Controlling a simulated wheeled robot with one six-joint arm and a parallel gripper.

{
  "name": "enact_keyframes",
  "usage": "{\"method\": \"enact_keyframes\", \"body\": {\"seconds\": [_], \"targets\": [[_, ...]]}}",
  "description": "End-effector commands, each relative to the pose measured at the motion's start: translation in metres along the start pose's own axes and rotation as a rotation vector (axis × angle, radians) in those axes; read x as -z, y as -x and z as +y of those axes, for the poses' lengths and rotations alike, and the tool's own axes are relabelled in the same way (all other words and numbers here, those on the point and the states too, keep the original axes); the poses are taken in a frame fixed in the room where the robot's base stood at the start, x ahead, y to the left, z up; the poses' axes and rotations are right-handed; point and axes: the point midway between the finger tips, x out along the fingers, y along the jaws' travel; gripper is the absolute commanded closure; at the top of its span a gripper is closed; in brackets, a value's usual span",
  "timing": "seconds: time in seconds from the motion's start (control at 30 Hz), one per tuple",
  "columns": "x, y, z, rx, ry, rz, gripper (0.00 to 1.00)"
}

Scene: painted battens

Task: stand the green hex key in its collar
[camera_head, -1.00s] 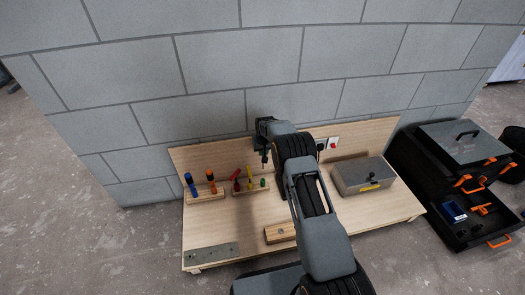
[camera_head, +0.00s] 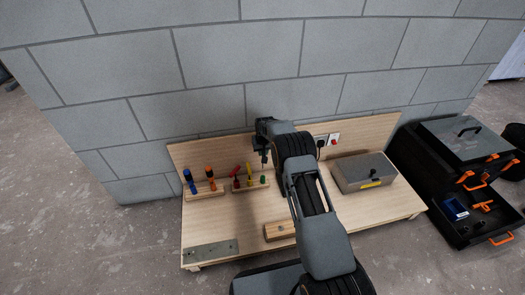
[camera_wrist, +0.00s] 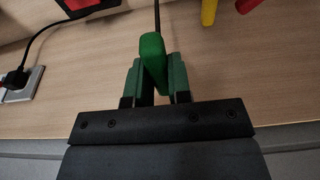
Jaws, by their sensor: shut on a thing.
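My gripper (camera_head: 264,160) is over the back of the wooden bench, in front of its backboard. In the wrist view its jaws are shut on the green hex key (camera_wrist: 152,50), with the green handle between the fingers and a thin dark shaft running towards the top of the picture. In the head view a small green piece (camera_head: 263,180) shows below the gripper, at the right end of a low wooden rack; I cannot tell whether it is part of the held key. A wooden block (camera_head: 276,232) near the bench front is partly hidden by my arm. I cannot make out the collar clearly.
The rack (camera_head: 245,189) also has red (camera_head: 236,181) and yellow (camera_head: 250,175) tools. Left of it, another rack (camera_head: 205,194) has blue and orange handles. A metal plate (camera_head: 210,252) lies front left. A grey box (camera_head: 363,172) stands right; sockets (camera_head: 325,140) are behind.

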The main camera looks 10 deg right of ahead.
Motion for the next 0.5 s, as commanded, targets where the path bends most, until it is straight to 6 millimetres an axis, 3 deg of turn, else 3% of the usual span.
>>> {"method": "enact_keyframes", "body": {"seconds": [0.5], "targets": [[-0.009, -0.044, 0.000, 0.000, 0.000, -0.001, 1.00]]}}
